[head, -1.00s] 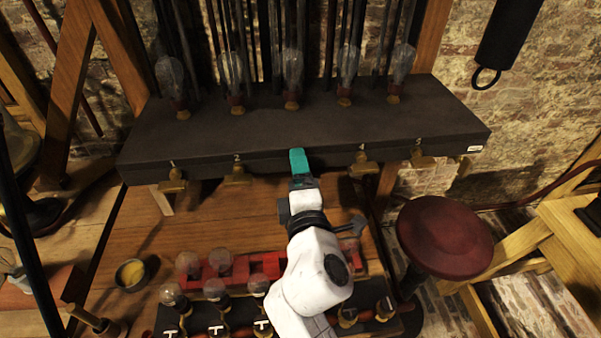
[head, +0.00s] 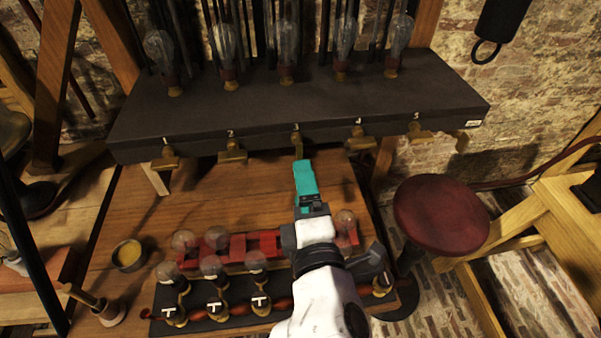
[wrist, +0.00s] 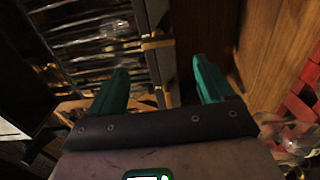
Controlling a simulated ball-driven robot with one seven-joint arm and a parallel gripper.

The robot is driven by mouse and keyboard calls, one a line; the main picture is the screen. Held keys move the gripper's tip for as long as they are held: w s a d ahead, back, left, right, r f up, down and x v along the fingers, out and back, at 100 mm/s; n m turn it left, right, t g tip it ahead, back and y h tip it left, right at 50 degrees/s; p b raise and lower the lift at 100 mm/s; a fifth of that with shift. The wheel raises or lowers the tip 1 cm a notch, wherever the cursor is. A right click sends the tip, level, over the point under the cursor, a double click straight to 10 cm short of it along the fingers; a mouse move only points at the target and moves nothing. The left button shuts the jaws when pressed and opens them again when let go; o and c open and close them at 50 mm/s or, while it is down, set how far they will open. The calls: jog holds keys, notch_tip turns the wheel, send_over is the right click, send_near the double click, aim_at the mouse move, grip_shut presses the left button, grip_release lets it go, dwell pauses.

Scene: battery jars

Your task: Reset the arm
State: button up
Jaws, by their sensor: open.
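My gripper (head: 304,166) is at the middle of the head view, above the wooden table (head: 240,195) and in front of the black shelf box (head: 290,100). Its teal fingers point toward the shelf's front edge, close below the brass fitting marked 3 (head: 297,141). The gripper is open and empty. The white wrist and forearm hide part of the red rack and the black bulb board.
Several glass bulbs stand on the shelf. Below are a red rack (head: 262,243) with bulbs and a black board (head: 238,318) with bulbs and T-shaped fittings. A small yellow-filled bowl (head: 128,254) sits left. A red stool (head: 441,214) stands right.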

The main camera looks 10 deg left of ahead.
jog(key=shift+s+d, duration=0.15)
jog(key=shift+s, duration=0.3)
jog(key=s+d+f+m+g+h, duration=0.1)
jog(key=d+f+m+g+h, duration=0.1)
jog(key=d+f+m, duration=0.35)
jog(key=s+d+f+m+g+h, duration=0.1)
jog(key=d+f+m+g+h, duration=0.15)
jog(key=d, duration=0.65)
jog(key=d+f+m+g+h, duration=0.2)
jog(key=d+f+m, duration=0.25)
jog(key=d, duration=0.25)
jog(key=s+d+f+m+g, duration=0.3)
jog(key=s+f, duration=0.1)
jog(key=s, duration=0.3)
jog(key=s+d+f+m+g+y, duration=0.1)
jog(key=s+d+f+m+g, duration=0.2)
jog(key=s, duration=0.5)
jog(key=s+d+f+m+g, duration=0.3)
jog(key=s+f, duration=0.3)
jog(key=s, duration=0.2)
jog(key=shift+d+g, duration=0.25)
jog(key=shift+g, duration=0.2)
